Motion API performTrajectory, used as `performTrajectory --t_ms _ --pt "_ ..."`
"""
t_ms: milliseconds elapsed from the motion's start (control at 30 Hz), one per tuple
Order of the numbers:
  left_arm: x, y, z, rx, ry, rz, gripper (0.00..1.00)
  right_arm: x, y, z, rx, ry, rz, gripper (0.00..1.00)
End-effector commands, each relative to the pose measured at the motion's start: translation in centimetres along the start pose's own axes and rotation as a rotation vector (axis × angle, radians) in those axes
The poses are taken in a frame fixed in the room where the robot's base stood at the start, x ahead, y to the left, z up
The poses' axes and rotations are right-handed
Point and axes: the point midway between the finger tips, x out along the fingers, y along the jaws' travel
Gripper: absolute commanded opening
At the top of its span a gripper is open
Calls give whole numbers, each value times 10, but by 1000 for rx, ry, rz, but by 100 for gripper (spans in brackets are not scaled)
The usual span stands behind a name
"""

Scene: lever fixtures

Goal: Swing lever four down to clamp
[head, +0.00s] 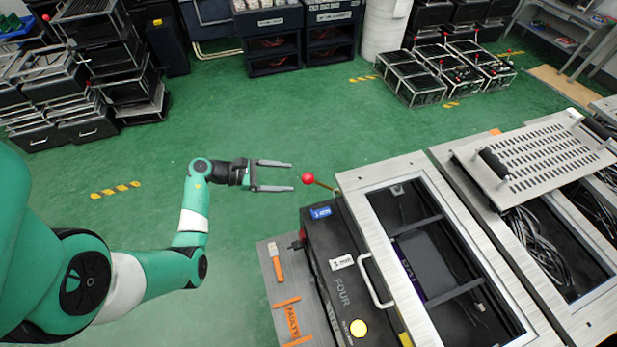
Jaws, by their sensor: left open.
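The fixture marked FOUR (325,262) is a black box at the lower middle right, with a silver frame (352,180) and a handle beside it. Its lever ends in a red ball knob (308,178), and a thin rod runs from the knob down right toward the frame. My left gripper (291,176) is open and empty, its two fingers pointing right. In the picture the knob is just right of the fingertips, not between them; I cannot tell the depth gap. My right gripper is not in view.
A second fixture with a slotted silver lid (545,155) and a black handle stands at the right. A plate with an orange FAULTY tag (292,320) lies at the box's left. Stacked fixtures (445,72) stand at the back. Green floor is clear around my gripper.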

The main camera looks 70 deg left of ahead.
Motion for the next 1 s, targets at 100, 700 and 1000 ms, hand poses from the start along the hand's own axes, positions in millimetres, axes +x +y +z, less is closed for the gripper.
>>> performTrajectory --t_ms 100,700,1000 --pt "31 -2 -2 2 -2 -6 81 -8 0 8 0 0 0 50" --pt "81 0 1 0 -2 1 81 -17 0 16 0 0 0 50" --pt "81 0 1 0 -3 1 28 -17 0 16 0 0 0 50"
